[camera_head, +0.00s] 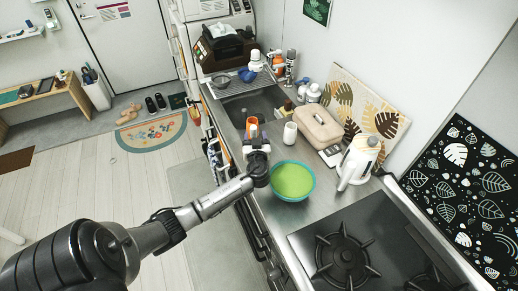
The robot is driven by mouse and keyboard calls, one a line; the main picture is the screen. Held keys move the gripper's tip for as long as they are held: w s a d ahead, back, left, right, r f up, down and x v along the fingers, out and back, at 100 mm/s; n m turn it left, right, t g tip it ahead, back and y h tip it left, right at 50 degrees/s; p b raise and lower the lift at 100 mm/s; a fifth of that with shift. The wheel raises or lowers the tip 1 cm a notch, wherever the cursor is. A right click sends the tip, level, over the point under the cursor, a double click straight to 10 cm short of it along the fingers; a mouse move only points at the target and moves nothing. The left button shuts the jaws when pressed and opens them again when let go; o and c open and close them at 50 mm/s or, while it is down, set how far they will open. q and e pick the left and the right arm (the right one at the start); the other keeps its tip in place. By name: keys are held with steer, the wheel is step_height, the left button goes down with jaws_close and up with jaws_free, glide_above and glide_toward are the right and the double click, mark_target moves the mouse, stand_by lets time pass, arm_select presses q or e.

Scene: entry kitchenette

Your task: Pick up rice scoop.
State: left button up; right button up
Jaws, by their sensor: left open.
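My left gripper (255,136) reaches in from the lower left over the front edge of the steel counter. It is open, with its fingers close to an orange cup (252,121); I cannot tell whether they touch it. I cannot clearly make out a rice scoop; it may be hidden by the gripper or too small to tell. My right gripper is not in view.
A teal bowl with green inside (292,181) stands just right of my left gripper. A white cup (290,134), a beige case (319,128) and a white kettle (357,161) stand behind. The sink (262,102) lies beyond; a gas stove (345,257) is in front.

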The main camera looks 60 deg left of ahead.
mark_target(253, 126)
arm_select(q)
steer(key=shift+r+p+x, duration=0.15)
steer(key=shift+p+x, duration=0.45)
steer(key=shift+x, duration=0.55)
steer(key=shift+r+p+x, duration=0.15)
steer(key=shift+p+x, duration=0.4)
steer(key=shift+x, duration=0.65)
steer(key=shift+a+f, duration=0.1)
steer(key=shift+a, duration=0.4)
steer(key=shift+c, duration=1.4)
steer(key=c, duration=0.7)
